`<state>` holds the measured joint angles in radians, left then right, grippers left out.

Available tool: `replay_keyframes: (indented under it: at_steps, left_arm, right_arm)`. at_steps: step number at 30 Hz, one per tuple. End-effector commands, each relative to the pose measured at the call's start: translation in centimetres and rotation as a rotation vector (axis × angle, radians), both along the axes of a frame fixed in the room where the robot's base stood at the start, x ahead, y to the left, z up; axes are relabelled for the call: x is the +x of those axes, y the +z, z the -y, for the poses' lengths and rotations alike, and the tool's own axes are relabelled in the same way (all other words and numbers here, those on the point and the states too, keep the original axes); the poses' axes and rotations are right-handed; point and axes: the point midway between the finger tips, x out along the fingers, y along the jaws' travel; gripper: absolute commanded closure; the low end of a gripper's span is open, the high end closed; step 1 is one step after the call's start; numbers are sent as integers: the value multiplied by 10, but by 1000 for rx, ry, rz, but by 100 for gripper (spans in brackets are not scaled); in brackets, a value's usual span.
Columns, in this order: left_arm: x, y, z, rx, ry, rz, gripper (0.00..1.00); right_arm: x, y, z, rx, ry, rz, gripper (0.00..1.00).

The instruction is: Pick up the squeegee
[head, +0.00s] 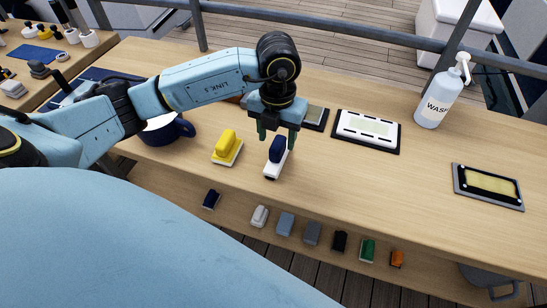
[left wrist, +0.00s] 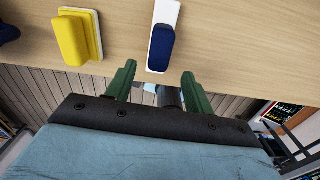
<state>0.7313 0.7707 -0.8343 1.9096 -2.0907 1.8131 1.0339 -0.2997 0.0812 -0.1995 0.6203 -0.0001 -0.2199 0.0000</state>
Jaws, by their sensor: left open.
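A white tool with a dark blue grip (head: 277,150), which may be the squeegee, lies on the wooden table near its front edge. It also shows in the left wrist view (left wrist: 161,48), just beyond the fingertips. My left gripper (head: 277,135) is over it, with green fingers open and pointing down. In the left wrist view, the fingers of my left gripper (left wrist: 158,72) are apart with nothing between them, and the blue grip lies roughly in line with the gap. My right gripper is not in view.
Framed pads (head: 367,130) and a wash bottle (head: 438,98) stand right. Several small blocks (head: 312,233) line a lower shelf.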

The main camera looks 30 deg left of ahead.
Motion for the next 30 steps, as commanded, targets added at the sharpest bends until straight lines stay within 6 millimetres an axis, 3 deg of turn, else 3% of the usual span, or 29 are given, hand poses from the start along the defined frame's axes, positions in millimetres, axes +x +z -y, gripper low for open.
replay_keyframes:
  at_steps: [7, 15, 24, 30]
  left_arm:
    - [-1, -19, -2, 0, 1, -2, 47]
    - [-2, -57, -7, -2, -1, -1, 47]
    - [-2, -63, -7, -1, -1, 1, 47]
    - [-2, -63, -7, -1, -1, 1, 71]
  right_arm:
    - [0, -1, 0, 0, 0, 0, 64]
    - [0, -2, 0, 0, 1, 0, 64]
    - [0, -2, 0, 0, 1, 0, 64]
    - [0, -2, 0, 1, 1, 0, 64]
